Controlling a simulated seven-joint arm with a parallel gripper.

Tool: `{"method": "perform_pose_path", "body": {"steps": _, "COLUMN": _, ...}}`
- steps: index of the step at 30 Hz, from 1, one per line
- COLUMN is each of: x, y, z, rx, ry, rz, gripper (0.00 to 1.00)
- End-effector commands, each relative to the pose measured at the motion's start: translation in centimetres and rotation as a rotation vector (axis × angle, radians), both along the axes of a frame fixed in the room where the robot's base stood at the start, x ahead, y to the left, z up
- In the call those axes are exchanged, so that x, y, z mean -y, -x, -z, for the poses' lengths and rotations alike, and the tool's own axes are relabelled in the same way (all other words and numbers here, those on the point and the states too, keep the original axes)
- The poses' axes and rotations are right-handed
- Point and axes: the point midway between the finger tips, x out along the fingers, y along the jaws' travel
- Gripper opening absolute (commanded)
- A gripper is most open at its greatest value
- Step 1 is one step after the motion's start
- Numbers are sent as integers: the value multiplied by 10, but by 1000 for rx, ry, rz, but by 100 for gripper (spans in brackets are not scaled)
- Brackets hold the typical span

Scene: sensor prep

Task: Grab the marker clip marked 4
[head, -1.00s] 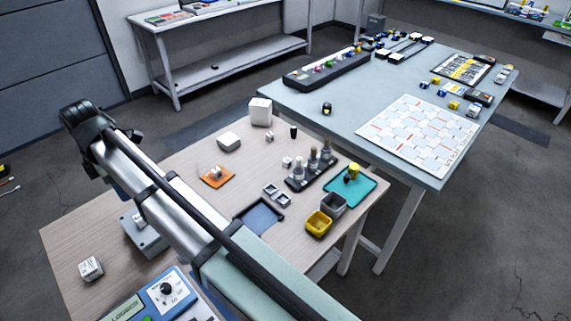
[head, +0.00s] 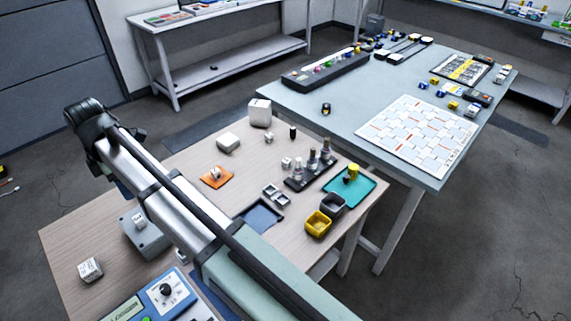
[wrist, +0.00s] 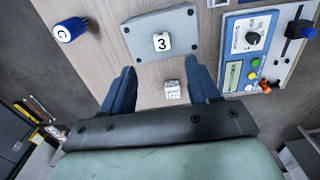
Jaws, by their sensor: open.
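My gripper (wrist: 160,78) is open, its two blue fingers apart and nothing held between them. A small white block (wrist: 172,91) with dark print shows between the fingers in the wrist view, apparently below them; its print is too small to read. In the head view, a white printed block (head: 90,269) lies near the table's left edge. A white cube marked 3 (wrist: 162,41) sits on a grey box (wrist: 142,22) beyond the fingers. No 4 is legible on anything.
A blue-and-white logger (wrist: 246,50) with a knob stands right of the fingers in the wrist view. A blue cylinder with a white end (wrist: 68,31) stands at left. An orange pad (head: 216,178) and a white box (head: 260,112) lie farther off. Bare wood surrounds the printed block.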

Motion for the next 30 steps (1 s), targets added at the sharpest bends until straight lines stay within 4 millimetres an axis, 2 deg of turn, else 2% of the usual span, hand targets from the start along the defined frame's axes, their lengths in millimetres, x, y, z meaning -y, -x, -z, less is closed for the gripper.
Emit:
{"method": "perform_pose_path", "body": {"steps": 5, "x": 40, "y": -47, "z": 2, "rx": -1, "ry": 3, "rz": 84, "gripper": 61}}
{"method": "perform_pose_path", "body": {"steps": 8, "x": 71, "y": -79, "z": 6, "rx": -6, "ry": 7, "rz": 145, "gripper": 61}}
{"method": "perform_pose_path", "body": {"steps": 18, "x": 189, "y": -174, "z": 22, "rx": -23, "ry": 21, "rz": 353, "gripper": 61}}
{"method": "perform_pose_path", "body": {"steps": 24, "x": 267, "y": -218, "z": 33, "rx": -37, "ry": 30, "rz": 474, "gripper": 61}}
{"method": "perform_pose_path", "body": {"steps": 30, "x": 337, "y": -250, "z": 44, "rx": -47, "ry": 34, "rz": 580, "gripper": 61}}
